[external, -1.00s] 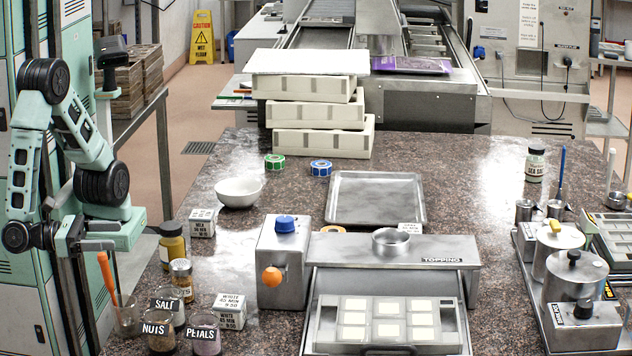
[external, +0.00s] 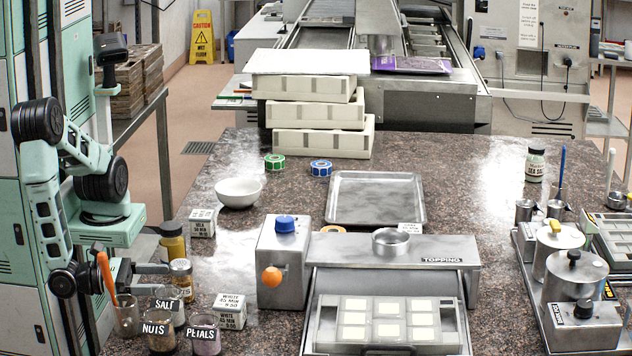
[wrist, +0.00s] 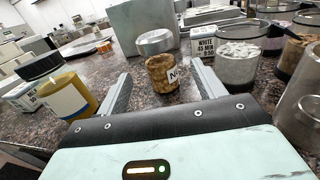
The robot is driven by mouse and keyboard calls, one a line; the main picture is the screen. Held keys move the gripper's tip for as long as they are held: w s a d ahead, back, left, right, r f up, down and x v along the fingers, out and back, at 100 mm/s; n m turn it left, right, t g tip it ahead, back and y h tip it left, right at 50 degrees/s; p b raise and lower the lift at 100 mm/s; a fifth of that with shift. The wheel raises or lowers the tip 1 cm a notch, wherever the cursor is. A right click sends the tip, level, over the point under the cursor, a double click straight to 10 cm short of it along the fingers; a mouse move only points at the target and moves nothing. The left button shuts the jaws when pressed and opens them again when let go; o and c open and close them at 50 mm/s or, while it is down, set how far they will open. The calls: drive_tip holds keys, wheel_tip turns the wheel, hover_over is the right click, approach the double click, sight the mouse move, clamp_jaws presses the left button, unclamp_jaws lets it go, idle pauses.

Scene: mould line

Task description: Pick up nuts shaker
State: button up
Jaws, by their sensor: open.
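The nuts shaker (external: 181,283) is a small jar of brown bits with a metal lid and a white label, upright at the left edge of the counter. In the wrist view the shaker (wrist: 160,78) stands between the fingers, toward their tips, with its lid partly tipped into view. My gripper (external: 162,278) is open and low, reaching right to the shaker from the left. In the wrist view one finger is on each side of the shaker, with visible gaps. Whether the shaker is fully between the pads is hard to tell.
A mustard-yellow bottle (external: 172,243) stands just behind the shaker. White label blocks (external: 229,311) stand to the right.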

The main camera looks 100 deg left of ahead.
sight(190, 279)
drive_tip(key=shift+w+a+p, duration=0.15)
drive_tip(key=shift+w+a, duration=0.05)
drive_tip(key=shift+w, duration=1.1)
drive_tip(key=shift+w+a+p, duration=0.2)
drive_tip(key=shift+w+a, duration=0.05)
drive_tip(key=shift+w, duration=1.05)
drive_tip(key=shift+w+a+p, duration=0.15)
drive_tip(key=shift+w+a, duration=0.05)
drive_tip(key=shift+w, duration=1.1)
drive_tip(key=c, duration=1.1)
